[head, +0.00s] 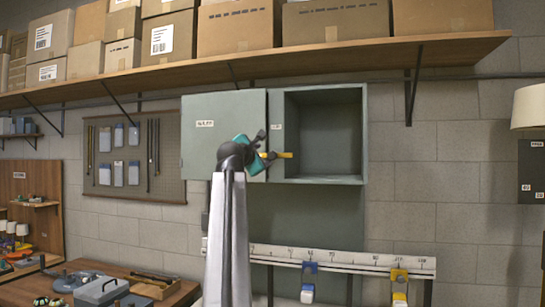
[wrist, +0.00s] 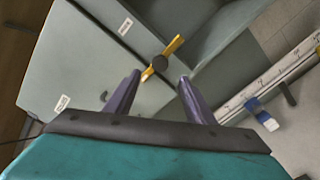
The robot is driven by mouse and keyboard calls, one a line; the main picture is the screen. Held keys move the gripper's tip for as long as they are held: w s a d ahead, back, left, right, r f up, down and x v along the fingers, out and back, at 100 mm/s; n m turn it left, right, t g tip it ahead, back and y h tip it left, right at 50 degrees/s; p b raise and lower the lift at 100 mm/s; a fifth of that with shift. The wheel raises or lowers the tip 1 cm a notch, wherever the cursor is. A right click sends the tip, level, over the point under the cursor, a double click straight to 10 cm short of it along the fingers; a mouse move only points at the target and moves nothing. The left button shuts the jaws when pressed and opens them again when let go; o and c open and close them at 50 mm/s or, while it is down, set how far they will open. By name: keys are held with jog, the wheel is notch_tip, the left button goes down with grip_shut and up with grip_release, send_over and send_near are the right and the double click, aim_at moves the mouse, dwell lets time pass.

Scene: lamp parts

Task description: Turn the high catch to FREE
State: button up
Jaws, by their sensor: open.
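The high catch is a yellow bar on a dark round pivot. In the wrist view the catch (wrist: 174,45) lies slantwise across the seam of the grey-green cabinet (wrist: 95,62), just beyond my fingertips. In the head view the catch (head: 284,155) lies about level, beside the open compartment, its left part hidden by my gripper. My gripper (wrist: 160,76) is open, one finger on each side of the pivot in the picture; I cannot tell whether they touch the bar. It also shows in the head view (head: 268,146). A small white label (head: 277,126) sits above the catch; its text is unreadable.
A wooden shelf (head: 300,61) with cardboard boxes runs above the cabinet. A white scaled rail (head: 340,260) with blue and yellow sliders is below. A tool board (head: 170,190) hangs at left. A workbench (head: 165,293) stands lower left. The cabinet's right compartment (head: 325,135) is empty.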

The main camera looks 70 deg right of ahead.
aim_at(271, 154)
jog(key=d+p, duration=0.1)
jog(key=d, duration=0.3)
jog(key=d+p, duration=0.1)
jog(key=d, duration=0.3)
jog(key=d+p, duration=0.1)
jog(key=d, duration=0.3)
jog(key=shift+w+r+p, duration=0.15)
jog(key=shift+w+p, duration=0.25)
jog(key=shift+d, duration=0.65)
grip_shut()
